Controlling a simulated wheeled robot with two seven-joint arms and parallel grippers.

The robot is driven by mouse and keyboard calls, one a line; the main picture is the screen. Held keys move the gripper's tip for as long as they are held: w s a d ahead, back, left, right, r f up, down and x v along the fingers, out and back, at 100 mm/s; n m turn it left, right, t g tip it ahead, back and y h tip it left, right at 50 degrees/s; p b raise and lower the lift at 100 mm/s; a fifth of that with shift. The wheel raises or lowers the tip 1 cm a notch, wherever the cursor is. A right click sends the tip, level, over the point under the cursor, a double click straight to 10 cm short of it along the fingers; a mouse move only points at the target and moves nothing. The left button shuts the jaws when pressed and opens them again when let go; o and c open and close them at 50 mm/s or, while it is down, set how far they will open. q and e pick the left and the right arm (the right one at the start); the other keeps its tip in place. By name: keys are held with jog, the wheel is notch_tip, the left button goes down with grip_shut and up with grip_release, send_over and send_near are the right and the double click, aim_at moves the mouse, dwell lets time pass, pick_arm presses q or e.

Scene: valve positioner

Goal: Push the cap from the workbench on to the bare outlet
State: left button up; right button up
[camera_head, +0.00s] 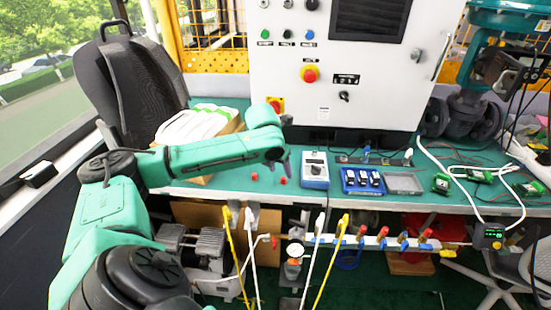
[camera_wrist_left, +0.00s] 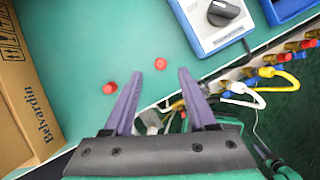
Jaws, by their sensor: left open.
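Two small red caps lie on the green workbench (camera_head: 225,187), one cap (camera_head: 254,176) left of the other cap (camera_head: 283,180) in the head view. In the left wrist view one cap (camera_wrist_left: 109,88) lies left of my fingers, and the other cap (camera_wrist_left: 160,63) lies just beyond the gap between the fingertips. My left gripper (camera_head: 286,168) is above the bench's front edge; its purple fingers (camera_wrist_left: 160,72) are open and empty. A white manifold (camera_head: 345,240) with coloured valve handles runs below the bench edge. I cannot tell which outlet is bare. My right gripper is not in view.
A blue-grey meter box (camera_head: 314,170), a blue tray (camera_head: 362,182) and a grey tray (camera_head: 403,183) stand right of the caps. A cardboard box (camera_wrist_left: 22,110) is at the left. Yellow and white hoses (camera_head: 231,250) hang below the bench. A white control cabinet (camera_head: 290,85) stands behind.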

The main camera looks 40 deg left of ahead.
aim_at(283, 178)
pick_arm(q)
jog(key=x, duration=0.4)
jog(key=shift+w+f, duration=0.15)
jog(key=shift+f, duration=0.2)
grip_shut()
dwell(1.4)
